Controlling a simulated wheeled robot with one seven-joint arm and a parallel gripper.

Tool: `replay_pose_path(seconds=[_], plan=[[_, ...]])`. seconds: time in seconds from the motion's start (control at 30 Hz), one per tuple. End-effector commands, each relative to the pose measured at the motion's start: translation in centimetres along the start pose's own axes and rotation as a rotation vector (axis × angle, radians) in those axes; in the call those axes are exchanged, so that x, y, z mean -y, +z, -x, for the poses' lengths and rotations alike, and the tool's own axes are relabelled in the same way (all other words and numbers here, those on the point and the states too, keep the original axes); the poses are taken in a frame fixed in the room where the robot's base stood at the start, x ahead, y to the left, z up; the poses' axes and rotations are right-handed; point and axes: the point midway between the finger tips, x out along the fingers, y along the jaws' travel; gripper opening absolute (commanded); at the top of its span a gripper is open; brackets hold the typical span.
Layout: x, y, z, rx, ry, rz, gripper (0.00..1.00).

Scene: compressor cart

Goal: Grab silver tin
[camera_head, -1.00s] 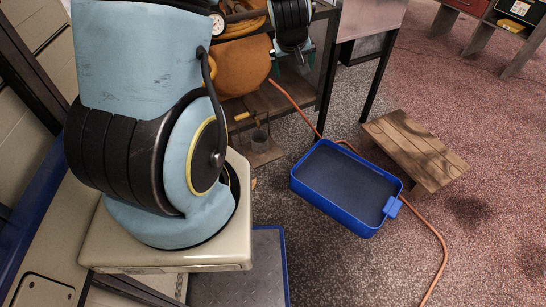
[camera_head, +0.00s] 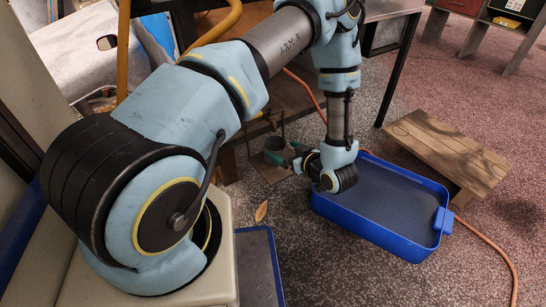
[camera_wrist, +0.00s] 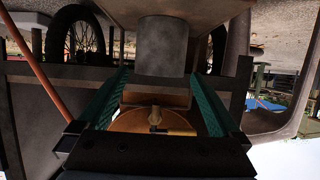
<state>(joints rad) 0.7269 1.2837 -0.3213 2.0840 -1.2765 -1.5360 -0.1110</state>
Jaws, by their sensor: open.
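The silver tin is a plain grey cylinder (camera_wrist: 164,45) in the upper middle of the wrist view, just beyond my gripper (camera_wrist: 158,78). The green fingers stand apart, one on each side of the tin's near end, with nothing clamped between them. In the head view a small grey tin (camera_head: 273,146) stands on the low shelf, partly hidden. My gripper (camera_head: 287,161) reaches towards it from the right, low down. Whether the fingers touch the tin cannot be told.
A blue tray (camera_head: 390,205) lies on the floor right of my gripper, with a low wooden stool (camera_head: 450,152) behind it. An orange hose (camera_head: 490,240) runs past the tray. Table legs and a yellow pipe (camera_head: 124,50) stand close to my arm. Wheels (camera_wrist: 76,35) show in the wrist view.

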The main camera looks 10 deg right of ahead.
Motion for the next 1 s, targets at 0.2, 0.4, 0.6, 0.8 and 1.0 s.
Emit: replay_pose_path(seconds=[0.2, 0.4, 0.6, 0.8, 1.0], plan=[[0.0, 0.0, -3.1, 0.001, -0.001, 0.001, 1.0], [0.1, 0.0, -4.7, 0.001, -0.002, 0.003, 1.0], [0.1, -0.2, -7.6, 0.002, -0.002, 0.003, 1.0], [0.0, -0.5, -8.8, 0.002, 0.001, 0.002, 1.0], [0.0, -0.5, -8.8, 0.002, 0.002, 0.002, 0.98]])
